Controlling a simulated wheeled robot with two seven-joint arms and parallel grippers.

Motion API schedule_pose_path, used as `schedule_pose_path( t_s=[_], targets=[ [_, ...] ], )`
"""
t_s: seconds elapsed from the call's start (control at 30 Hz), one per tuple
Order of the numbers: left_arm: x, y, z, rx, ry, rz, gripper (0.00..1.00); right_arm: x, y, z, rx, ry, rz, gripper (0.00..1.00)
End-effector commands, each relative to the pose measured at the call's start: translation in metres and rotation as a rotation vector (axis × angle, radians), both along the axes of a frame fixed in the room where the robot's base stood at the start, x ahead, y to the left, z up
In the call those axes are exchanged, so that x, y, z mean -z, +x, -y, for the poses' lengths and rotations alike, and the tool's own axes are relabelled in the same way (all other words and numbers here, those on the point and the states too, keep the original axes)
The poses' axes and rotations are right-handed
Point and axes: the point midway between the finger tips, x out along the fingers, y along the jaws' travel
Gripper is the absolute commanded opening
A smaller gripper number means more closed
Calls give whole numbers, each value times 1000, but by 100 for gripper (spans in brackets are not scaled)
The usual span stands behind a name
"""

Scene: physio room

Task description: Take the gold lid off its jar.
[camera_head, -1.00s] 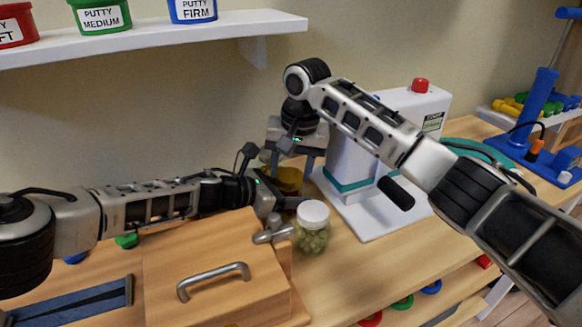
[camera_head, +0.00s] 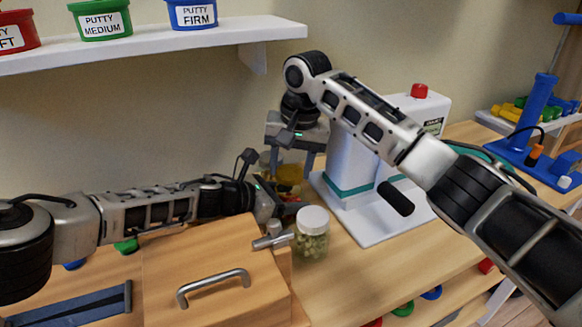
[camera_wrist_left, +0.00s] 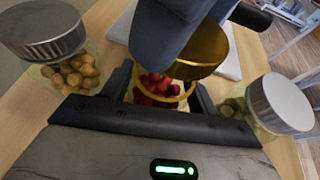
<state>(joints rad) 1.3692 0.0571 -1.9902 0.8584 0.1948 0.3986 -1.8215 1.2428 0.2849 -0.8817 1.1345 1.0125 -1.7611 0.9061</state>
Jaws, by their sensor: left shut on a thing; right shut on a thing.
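The gold lid (camera_head: 290,174) is between the fingers of my right gripper (camera_head: 291,168), which is shut on it. In the left wrist view the lid (camera_wrist_left: 207,52) is tilted and raised off the jar's mouth, with a gap showing. The jar (camera_wrist_left: 158,88) is clear, holds red pieces and has a yellowish rim. My left gripper (camera_wrist_left: 160,98) is shut around the jar's body. In the head view my left gripper (camera_head: 277,205) hides most of the jar, and only a little red shows.
A white-lidded jar with green contents (camera_head: 312,238) stands close on the right. Another silver-lidded jar (camera_wrist_left: 75,72) stands on the other side. A wooden box with a metal handle (camera_head: 215,265) is in front. A white machine (camera_head: 355,165) stands behind right.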

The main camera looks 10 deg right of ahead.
Motion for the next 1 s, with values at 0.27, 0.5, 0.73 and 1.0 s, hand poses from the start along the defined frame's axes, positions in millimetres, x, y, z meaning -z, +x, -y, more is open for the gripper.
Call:
schedule_pose_path(
  t_s=[0.27, 0.5, 0.73, 1.0],
  targets=[
    [-1, 0, 1, 1, -2, 0, 0, -1, 0, 0, -1, 1, 0, 22],
    [-1, 0, 1, 1, -2, 1, 0, -21, 0, -1, -1, 2, 4, 22],
    [-1, 0, 1, 1, -2, 1, 0, -41, 0, 0, -1, 1, 1, 22],
    [-1, 0, 1, 1, -2, 0, 85, -40, 0, 0, 0, 1, 0, 22]
  ],
)
